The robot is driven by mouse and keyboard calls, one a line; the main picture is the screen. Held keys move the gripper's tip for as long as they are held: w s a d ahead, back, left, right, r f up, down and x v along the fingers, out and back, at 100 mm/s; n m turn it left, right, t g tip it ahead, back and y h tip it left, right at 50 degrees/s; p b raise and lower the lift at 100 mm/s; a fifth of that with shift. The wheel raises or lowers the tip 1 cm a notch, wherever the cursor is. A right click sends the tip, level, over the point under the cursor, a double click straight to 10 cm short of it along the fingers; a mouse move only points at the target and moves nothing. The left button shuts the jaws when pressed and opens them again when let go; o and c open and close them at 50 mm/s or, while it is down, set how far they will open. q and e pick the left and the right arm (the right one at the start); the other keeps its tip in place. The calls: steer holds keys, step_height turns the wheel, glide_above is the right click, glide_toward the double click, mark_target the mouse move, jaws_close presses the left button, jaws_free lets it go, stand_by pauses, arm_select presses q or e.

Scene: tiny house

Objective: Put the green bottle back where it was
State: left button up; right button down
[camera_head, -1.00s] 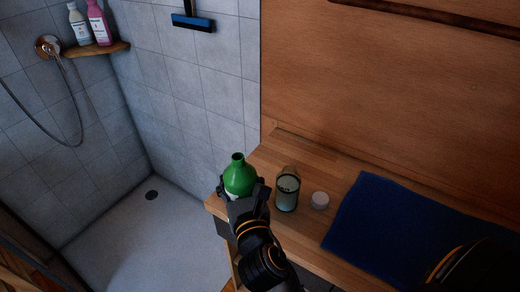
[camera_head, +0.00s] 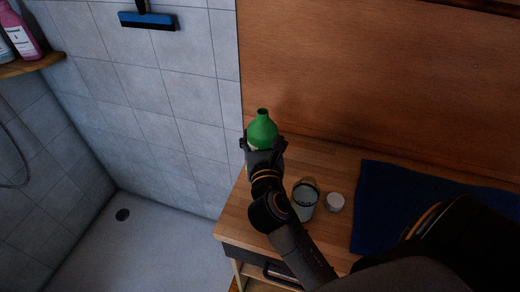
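The green bottle (camera_head: 262,131) is near the centre of the head view, at the left end of the wooden counter (camera_head: 237,213), close to the back panel. It looks roughly upright, with its neck and shoulder showing. My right gripper (camera_head: 263,149) is around its body, a finger on each side, and hides its lower part. I cannot tell whether its base touches the counter. My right arm comes in from the lower right. My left gripper is not in view.
A glass (camera_head: 305,197), a small white jar (camera_head: 335,202) and a dark blue cloth (camera_head: 375,207) lie right of my arm on the counter. A wooden panel (camera_head: 370,80) stands behind. The shower floor (camera_head: 150,240) drops away to the left.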

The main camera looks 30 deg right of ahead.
step_height(320, 180, down, 4)
steer(key=shift+w+f+b, duration=0.15)
steer(key=shift+b, duration=0.65)
steer(key=shift+f, duration=0.25)
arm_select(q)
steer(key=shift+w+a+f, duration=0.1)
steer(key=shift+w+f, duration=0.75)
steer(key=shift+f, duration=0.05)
arm_select(e)
steer(key=shift+f, duration=0.1)
steer(key=shift+f, duration=0.15)
steer(key=shift+c, duration=1.9)
jaws_free()
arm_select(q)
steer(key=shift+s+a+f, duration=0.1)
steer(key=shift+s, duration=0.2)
